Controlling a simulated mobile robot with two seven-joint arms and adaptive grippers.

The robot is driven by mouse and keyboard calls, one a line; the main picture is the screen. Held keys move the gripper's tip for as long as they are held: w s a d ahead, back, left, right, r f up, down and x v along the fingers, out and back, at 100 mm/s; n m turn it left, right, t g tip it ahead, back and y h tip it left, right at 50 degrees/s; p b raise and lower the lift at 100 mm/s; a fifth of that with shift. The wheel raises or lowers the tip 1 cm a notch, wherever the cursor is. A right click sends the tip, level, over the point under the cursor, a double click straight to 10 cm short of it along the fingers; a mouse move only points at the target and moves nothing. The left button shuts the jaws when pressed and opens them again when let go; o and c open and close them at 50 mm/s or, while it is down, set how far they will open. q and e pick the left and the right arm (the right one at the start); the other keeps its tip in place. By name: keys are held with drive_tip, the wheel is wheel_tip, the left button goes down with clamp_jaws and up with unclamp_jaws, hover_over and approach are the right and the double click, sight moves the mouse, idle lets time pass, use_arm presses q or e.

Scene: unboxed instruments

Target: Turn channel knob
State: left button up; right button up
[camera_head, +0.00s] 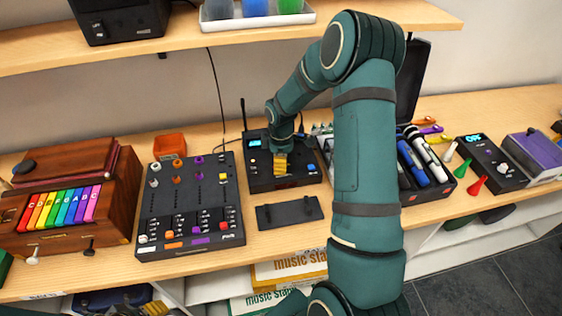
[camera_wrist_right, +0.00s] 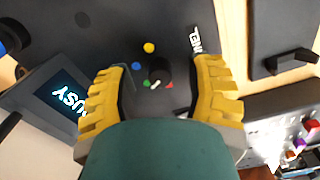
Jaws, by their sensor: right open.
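The black device (camera_head: 262,181) with an antenna and small lit screen stands on the bench in the head view. My right gripper (camera_head: 281,164) points down over its top, hiding the knob there. In the right wrist view, a black round knob (camera_wrist_right: 160,71) with a white mark sits between the yellow fingers of this gripper (camera_wrist_right: 157,76). The fingers are open, with a gap on each side of the knob.
A black mixer panel (camera_head: 150,220) with knobs stands left of the device, and a flat black plate (camera_head: 291,213) lies in front. A shelf (camera_head: 180,43) runs above.

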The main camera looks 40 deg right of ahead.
drive_tip(key=shift+f, duration=0.15)
clamp_jaws()
idle(0.4)
drive_tip(key=m+b, duration=0.1)
drive_tip(key=m, duration=0.2)
drive_tip(key=m+b, duration=0.1)
drive_tip(key=m, duration=0.1)
drive_tip(key=shift+m, duration=0.4)
drive_tip(key=m, duration=0.2)
drive_tip(key=shift+m, duration=0.3)
drive_tip(key=shift+m+b, duration=0.3)
drive_tip(key=shift+m, duration=1.3)
